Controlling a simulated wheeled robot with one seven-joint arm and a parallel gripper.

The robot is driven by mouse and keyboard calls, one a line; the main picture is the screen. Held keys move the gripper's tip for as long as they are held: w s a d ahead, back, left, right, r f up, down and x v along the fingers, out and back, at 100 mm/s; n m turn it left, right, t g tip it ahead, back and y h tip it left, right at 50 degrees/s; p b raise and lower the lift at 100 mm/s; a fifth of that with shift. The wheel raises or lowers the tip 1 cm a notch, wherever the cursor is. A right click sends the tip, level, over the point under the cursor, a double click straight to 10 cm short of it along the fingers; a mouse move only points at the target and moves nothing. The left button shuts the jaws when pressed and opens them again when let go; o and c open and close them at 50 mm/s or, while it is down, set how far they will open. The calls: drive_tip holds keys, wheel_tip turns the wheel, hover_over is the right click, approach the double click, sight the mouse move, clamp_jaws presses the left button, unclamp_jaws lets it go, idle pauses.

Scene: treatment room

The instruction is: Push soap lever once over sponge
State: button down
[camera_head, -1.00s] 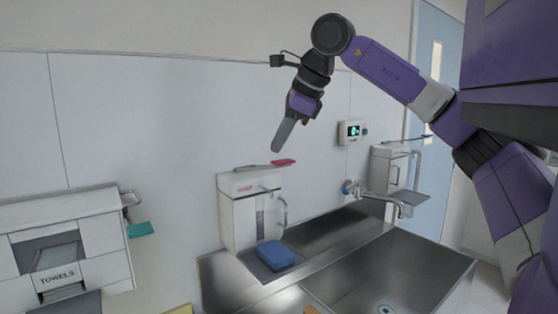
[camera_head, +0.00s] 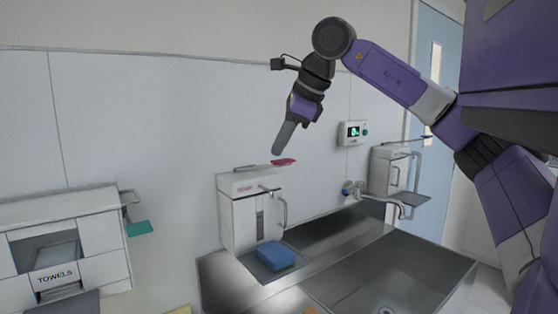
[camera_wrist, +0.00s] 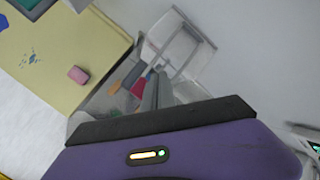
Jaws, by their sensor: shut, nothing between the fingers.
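The white soap dispenser (camera_head: 237,222) stands against the wall at the sink's left end. Its lever ends in a red pad (camera_head: 284,162) that sticks out at the top; the pad also shows in the wrist view (camera_wrist: 138,88). The blue sponge (camera_head: 276,256) lies on the dispenser's lower plate, below the lever; part of it shows in the wrist view (camera_wrist: 150,74). My gripper (camera_head: 277,152) is shut and empty, pointing down just above the red pad. In the head view a small gap seems to remain, but contact is hard to tell.
A metal sink (camera_head: 395,285) with a wall tap (camera_head: 375,195) lies to the right. A second dispenser (camera_head: 383,170) and a small display box (camera_head: 352,133) are further right. A towel dispenser (camera_head: 100,255) with a green lever (camera_head: 139,229) is at left.

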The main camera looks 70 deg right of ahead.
drive_tip(key=shift+s+a+f+b, duration=0.1)
drive_tip(key=shift+s+f+b, duration=0.1)
drive_tip(key=shift+f+b, duration=0.55)
drive_tip(key=shift+s+a+f+b, duration=0.1)
drive_tip(key=shift+s+f+b, duration=0.05)
drive_tip(key=shift+f+b, duration=0.55)
idle(1.4)
drive_tip(key=shift+r, duration=0.15)
idle(0.4)
drive_tip(key=shift+w+d+r+p, duration=0.15)
drive_tip(key=shift+w+r+p, duration=0.1)
drive_tip(key=shift+r+p, duration=0.6)
drive_tip(key=shift+w+d+r+p, duration=0.1)
drive_tip(key=shift+w+r+p, duration=0.1)
drive_tip(key=shift+r+p, duration=0.65)
drive_tip(key=shift+r, duration=0.15)
drive_tip(key=r+p, duration=0.2)
drive_tip(key=r, duration=0.1)
drive_tip(key=w+r+p, duration=0.1)
drive_tip(key=p, duration=0.1)
drive_tip(key=shift+d+r, duration=0.35)
